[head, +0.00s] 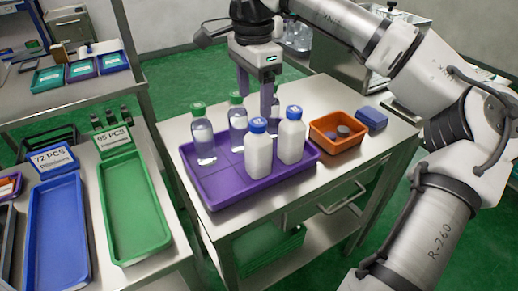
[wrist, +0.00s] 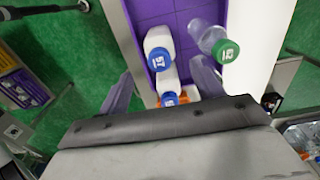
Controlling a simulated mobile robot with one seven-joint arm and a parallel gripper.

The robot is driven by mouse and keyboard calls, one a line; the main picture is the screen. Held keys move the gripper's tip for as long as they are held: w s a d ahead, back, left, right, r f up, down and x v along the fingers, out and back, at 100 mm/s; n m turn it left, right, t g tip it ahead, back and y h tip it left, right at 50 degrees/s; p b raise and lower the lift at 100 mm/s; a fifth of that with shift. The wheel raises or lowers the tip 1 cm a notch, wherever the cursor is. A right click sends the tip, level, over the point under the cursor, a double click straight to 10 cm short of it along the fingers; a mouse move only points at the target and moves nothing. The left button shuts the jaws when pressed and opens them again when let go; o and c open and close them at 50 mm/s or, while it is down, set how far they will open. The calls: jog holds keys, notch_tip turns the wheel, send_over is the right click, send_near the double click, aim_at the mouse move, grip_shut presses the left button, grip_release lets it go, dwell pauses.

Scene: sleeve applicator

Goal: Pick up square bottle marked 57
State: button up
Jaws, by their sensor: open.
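The bottle marked 57 (wrist: 160,50) is white with a blue cap, standing in the purple tray (wrist: 150,12). In the wrist view it shows ahead of my gripper (wrist: 163,88), between the lines of the two spread fingers. A second blue-capped bottle (wrist: 169,98) is nearer the gripper. In the head view, two white blue-capped bottles stand in the tray (head: 225,196); the left one (head: 258,155) seems to be 57, though its number is unreadable there. My gripper (head: 257,100) is open, fingers pointing down, behind the white bottles. It holds nothing.
An orange bin (head: 325,145) and a blue box (head: 371,119) sit right of the tray. Green (head: 137,215) and blue (head: 58,235) trays lie on the left table.

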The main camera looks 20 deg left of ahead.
aim_at(258, 122)
notch_tip(258, 122, down, 3)
jog(key=shift+r, duration=0.15)
jog(key=f, duration=0.2)
jog(key=f+p, duration=0.1)
jog(key=f, duration=0.1)
jog(key=shift+w+d+f, duration=0.1)
jog(key=shift+w+d, duration=0.1)
jog(key=shift+d, duration=0.15)
jog(key=shift+f, duration=0.5)
grip_shut()
jog(key=shift+r, duration=0.1)
